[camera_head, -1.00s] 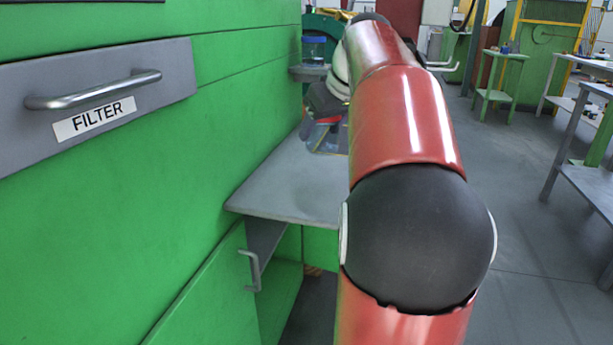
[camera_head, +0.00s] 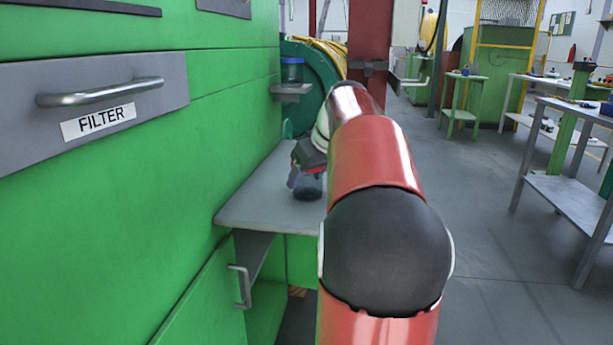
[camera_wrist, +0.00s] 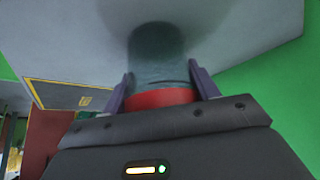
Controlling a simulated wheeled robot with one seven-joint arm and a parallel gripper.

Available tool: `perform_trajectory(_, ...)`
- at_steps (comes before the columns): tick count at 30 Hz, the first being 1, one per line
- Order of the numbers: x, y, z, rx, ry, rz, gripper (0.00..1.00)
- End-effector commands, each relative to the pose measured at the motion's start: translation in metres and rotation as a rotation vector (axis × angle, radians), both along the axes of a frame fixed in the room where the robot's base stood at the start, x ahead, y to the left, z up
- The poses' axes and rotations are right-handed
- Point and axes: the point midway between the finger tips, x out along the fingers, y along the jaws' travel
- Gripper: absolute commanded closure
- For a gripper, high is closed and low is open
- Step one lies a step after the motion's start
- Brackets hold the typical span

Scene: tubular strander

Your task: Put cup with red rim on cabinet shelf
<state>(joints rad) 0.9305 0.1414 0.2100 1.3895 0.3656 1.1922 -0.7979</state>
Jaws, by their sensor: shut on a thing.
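The cup with the red rim (camera_wrist: 158,62) is greyish and see-through, its red rim nearest my gripper (camera_wrist: 160,72) in the wrist view. The two purple fingers are shut on it from both sides. In the head view my gripper (camera_head: 309,162) points down past my arm, and the cup (camera_head: 308,188) shows dark beneath it. The cup is over the grey shelf (camera_head: 255,200) jutting from the green cabinet (camera_head: 130,200). A dark shadow lies at the cup's far end; whether it touches the surface I cannot tell.
A small grey ledge (camera_head: 291,91) behind holds a blue-rimmed container (camera_head: 292,70). A drawer marked FILTER (camera_head: 100,90) is at the left. A cabinet door (camera_head: 205,300) with a handle is below the shelf. The aisle floor at the right is clear; benches stand beyond.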

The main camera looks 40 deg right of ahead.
Motion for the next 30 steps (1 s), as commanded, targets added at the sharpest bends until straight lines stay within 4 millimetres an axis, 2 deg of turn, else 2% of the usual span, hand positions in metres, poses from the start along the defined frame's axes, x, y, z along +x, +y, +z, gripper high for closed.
perform_trajectory(1, 0.0, 0.0, -0.001, 0.0, 0.0, 0.0, 0.37)
perform_trajectory(5, 0.0, 0.0, -0.001, 0.0, 0.0, 0.0, 0.2)
perform_trajectory(6, 0.0, 0.0, -0.001, 0.0, 0.0, 0.0, 0.18)
perform_trajectory(13, 0.0, 0.0, 0.0, 0.0, 0.0, 0.0, 0.18)
perform_trajectory(17, -0.003, 0.0, 0.007, -0.001, -0.001, -0.001, 0.18)
perform_trajectory(30, -0.05, 0.0, 0.081, -0.001, -0.001, -0.002, 0.18)
